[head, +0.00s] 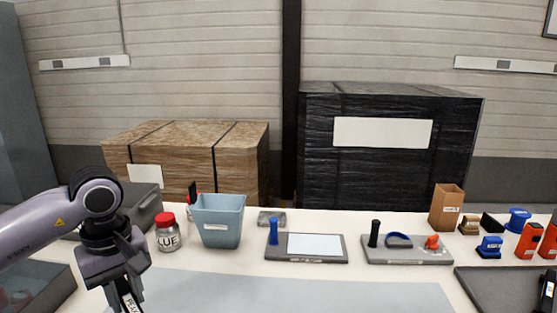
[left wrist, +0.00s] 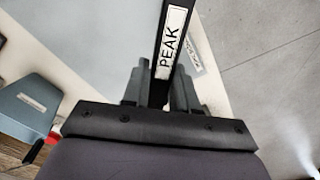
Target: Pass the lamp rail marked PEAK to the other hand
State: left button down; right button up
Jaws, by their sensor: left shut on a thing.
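The lamp rail marked PEAK (left wrist: 170,45) is a thin black bar with a white label. My left gripper (left wrist: 163,88) is shut on it, and the bar sticks out beyond the fingers. In the head view my left gripper (head: 124,292) hangs low at the bottom left, pointing down. Only the top of the PEAK rail (head: 131,304) shows there; its lower part is cut off by the frame edge. My right gripper is in neither view.
A pale grey mat (head: 300,294) lies clear in front. Behind it stand a red-lidded jar (head: 168,238), a blue bin (head: 218,222), a grey board with a white panel (head: 335,255) and a tool holder (head: 405,254). A dark tray (head: 500,285) lies at right.

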pick_arm(q)
jog(key=shift+s+d+f+m, duration=2.05)
jog(key=shift+f+m, duration=0.5)
jog(key=shift+m, duration=1.85)
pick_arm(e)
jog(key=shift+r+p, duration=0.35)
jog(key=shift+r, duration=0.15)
pick_arm(q)
jog(key=s+d+r, duration=0.1)
jog(key=d+r, duration=0.1)
jog(key=d, duration=1.1)
jog(key=s+d+r+m, duration=0.1)
jog(key=d+r, duration=0.1)
jog(key=d, duration=1.2)
jog(key=shift+r+m, duration=0.3)
jog(key=shift+r, duration=0.05)
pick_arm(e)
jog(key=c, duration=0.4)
